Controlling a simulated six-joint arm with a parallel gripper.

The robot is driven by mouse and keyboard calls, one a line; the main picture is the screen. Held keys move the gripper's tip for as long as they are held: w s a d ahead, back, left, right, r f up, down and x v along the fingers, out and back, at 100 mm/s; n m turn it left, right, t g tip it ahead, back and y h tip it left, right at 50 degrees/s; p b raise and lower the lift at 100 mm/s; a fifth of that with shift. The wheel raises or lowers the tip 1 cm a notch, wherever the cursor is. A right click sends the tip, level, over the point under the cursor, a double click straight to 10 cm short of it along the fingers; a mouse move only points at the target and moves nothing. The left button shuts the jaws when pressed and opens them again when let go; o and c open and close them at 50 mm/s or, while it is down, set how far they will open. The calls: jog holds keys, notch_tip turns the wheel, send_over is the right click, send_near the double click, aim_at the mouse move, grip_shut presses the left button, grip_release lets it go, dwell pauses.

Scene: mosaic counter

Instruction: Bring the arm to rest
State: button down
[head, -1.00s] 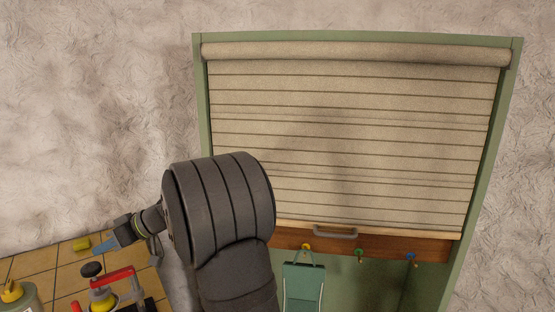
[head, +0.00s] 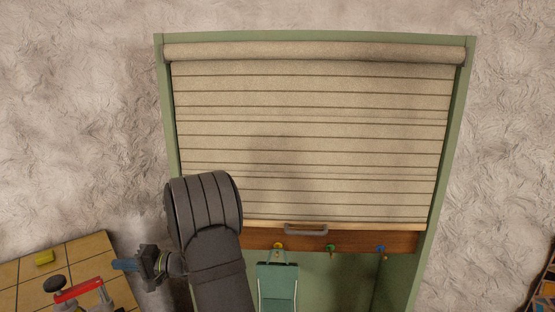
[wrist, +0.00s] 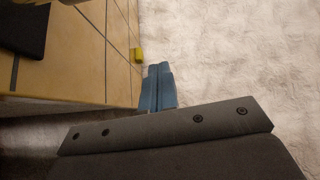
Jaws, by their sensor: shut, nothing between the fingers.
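My gripper (head: 124,265) is at the lower left in the head view, beside the right edge of the tiled counter. Its blue fingers are together and empty. In the wrist view the shut blue fingers (wrist: 158,85) point up the picture, with the counter to their left and the pale wall ahead and to the right. My dark arm rises in front of the lower left part of the roller shutter (head: 310,145) and hides some of it.
A green-framed cabinet has a grey handle (head: 306,229), a wooden rail with coloured hooks (head: 330,247), and a hanging green item (head: 277,285). Shelf items (head: 543,290) show at far right.

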jog(key=a+f+m, duration=0.1)
jog(key=a+f, duration=0.1)
jog(key=a, duration=0.7)
jog(key=s+a+n+g+h, duration=0.4)
jog(key=s+n+g, duration=0.4)
jog(key=g, duration=0.3)
jog(key=shift+s+a+h, duration=0.15)
jog(key=shift+h, duration=0.65)
jog(key=shift+r, duration=0.1)
